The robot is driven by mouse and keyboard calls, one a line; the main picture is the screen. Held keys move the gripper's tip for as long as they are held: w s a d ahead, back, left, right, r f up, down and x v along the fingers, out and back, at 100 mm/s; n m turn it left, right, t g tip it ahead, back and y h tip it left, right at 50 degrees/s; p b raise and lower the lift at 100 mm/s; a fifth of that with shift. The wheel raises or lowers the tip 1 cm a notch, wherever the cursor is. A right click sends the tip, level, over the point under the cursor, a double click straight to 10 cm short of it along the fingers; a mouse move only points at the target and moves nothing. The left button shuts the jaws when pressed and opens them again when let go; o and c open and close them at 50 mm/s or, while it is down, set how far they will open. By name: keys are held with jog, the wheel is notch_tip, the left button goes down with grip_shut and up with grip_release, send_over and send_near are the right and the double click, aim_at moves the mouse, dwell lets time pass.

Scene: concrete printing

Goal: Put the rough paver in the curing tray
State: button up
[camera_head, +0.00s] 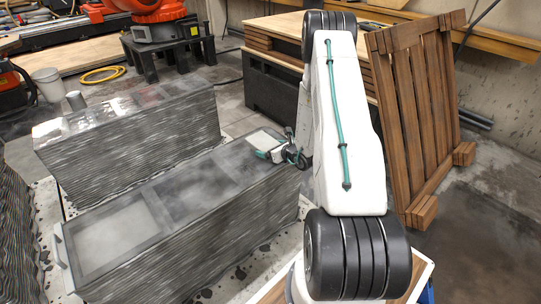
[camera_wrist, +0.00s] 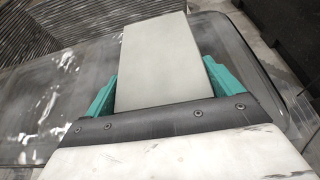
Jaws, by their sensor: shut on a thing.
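A pale grey flat paver (camera_wrist: 155,60) lies between the two green fingers of my gripper (camera_wrist: 158,70) in the wrist view. The fingers are shut on its two long sides, and its far end sticks out past the fingertips. In the head view the paver (camera_head: 263,138) shows as a light slab at the far right end of the near layered concrete block. I cannot tell whether it touches the block top. The curing tray (camera_head: 62,243) appears to be the shallow rimmed one with a side handle at the block's near left end. Its inside looks pale and empty.
The near concrete block (camera_head: 200,240) has dark, glossy panels between the tray and the paver. A second layered block (camera_head: 130,140) stands behind it, with a small grey cylinder (camera_head: 75,101) beyond. A wooden slatted pallet (camera_head: 420,110) leans at the right.

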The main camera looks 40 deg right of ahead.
jog(key=shift+w+f, duration=0.15)
jog(key=shift+f, duration=1.55)
jog(key=o, duration=1.4)
jog(key=shift+f, duration=0.15)
